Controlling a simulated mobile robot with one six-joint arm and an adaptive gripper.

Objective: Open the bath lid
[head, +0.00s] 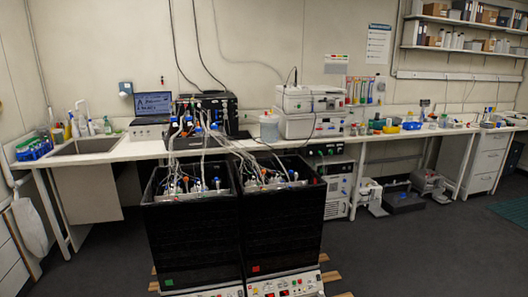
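Two tall black shaker boxes stand side by side on the floor in the middle of the head view: the left box (192,240) has a small green mark low on its front, and the right box (285,225) a red one. Both tops look open, with vessels, coloured caps and many tubes showing inside. I cannot make out which thing is the bath, or a lid on it. My gripper and arm are not in view.
A long white bench (130,150) runs behind the boxes, with a sink (88,146), a laptop (153,107) and white stacked instruments (310,100). Tubes run from the boxes up to the bench. Small equipment (435,186) stands on the floor at right. The floor (430,250) at front right is clear.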

